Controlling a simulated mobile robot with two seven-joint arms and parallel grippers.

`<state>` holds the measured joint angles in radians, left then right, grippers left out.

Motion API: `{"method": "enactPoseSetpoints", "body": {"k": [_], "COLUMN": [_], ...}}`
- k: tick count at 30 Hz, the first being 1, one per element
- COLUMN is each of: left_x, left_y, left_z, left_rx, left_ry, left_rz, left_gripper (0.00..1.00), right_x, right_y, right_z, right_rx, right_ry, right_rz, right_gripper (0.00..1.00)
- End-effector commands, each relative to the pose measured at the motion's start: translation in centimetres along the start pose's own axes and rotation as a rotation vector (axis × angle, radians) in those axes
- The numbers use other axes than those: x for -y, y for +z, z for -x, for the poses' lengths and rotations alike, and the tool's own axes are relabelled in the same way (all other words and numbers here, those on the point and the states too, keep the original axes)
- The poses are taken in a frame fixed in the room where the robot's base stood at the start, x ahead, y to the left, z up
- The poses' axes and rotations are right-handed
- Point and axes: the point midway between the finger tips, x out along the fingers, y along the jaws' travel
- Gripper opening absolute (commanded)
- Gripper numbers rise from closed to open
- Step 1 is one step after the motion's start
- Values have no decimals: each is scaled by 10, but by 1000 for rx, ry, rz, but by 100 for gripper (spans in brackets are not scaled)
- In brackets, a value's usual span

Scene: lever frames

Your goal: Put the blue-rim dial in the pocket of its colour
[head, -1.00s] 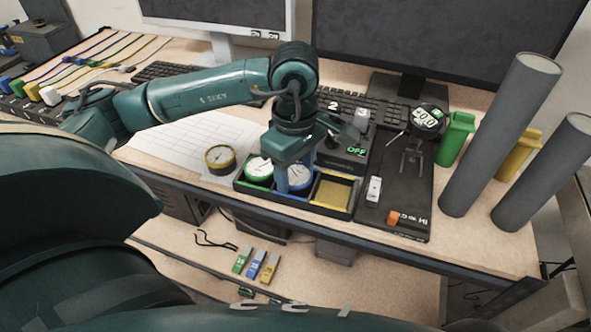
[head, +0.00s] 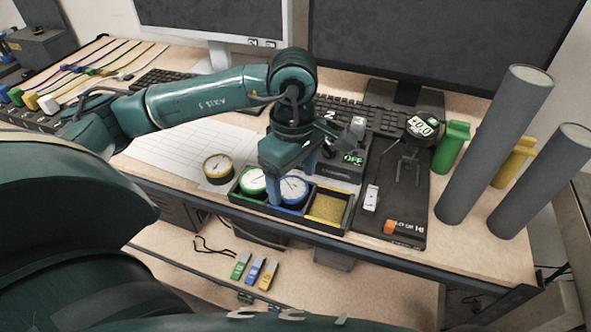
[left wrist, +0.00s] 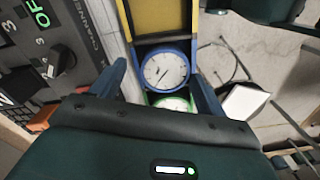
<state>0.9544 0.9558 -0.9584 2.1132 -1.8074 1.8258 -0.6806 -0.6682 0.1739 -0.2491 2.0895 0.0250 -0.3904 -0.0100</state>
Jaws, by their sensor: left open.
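The blue-rim dial (head: 293,190) lies face up in the middle, blue pocket of the black tray (head: 318,227). It also shows in the left wrist view (left wrist: 166,70), where it looks flat inside the pocket. My left gripper (head: 292,180) is open above the tray. Its blue fingers stand apart on either side of the dial, and in the left wrist view (left wrist: 160,82) a gap shows between them and the dial. The near finger covers a little of the dial in the head view. My right gripper is not in view.
A green-rim dial (head: 252,181) sits in the tray's left pocket. The yellow pocket (head: 328,206) at right is empty. A yellow-rim dial (head: 218,167) lies on the desk left of the tray. A dark gauge stand (head: 405,200) and grey tubes (head: 495,145) stand to the right.

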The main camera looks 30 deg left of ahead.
Motion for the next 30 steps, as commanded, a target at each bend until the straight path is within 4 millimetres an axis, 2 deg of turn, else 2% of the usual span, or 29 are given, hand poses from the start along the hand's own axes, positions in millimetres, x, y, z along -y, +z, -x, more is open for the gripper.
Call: {"method": "enactPoseSetpoints", "body": {"k": [6, 12, 18, 30], "left_x": [-3, -2, -2, -1], "left_y": [0, -1, -1, -1], "left_z": [57, 98, 112, 113], "left_rx": [-1, -3, -3, -2], "left_ry": [20, 19, 19, 18], "left_rz": [1, 2, 3, 4], "left_gripper": [74, 74, 74, 74], "right_x": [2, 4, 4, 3], "right_y": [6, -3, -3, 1], "right_z": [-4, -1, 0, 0], "right_rx": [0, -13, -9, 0], "right_ry": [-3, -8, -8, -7], "right_rz": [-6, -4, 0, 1], "right_gripper": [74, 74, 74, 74]}}
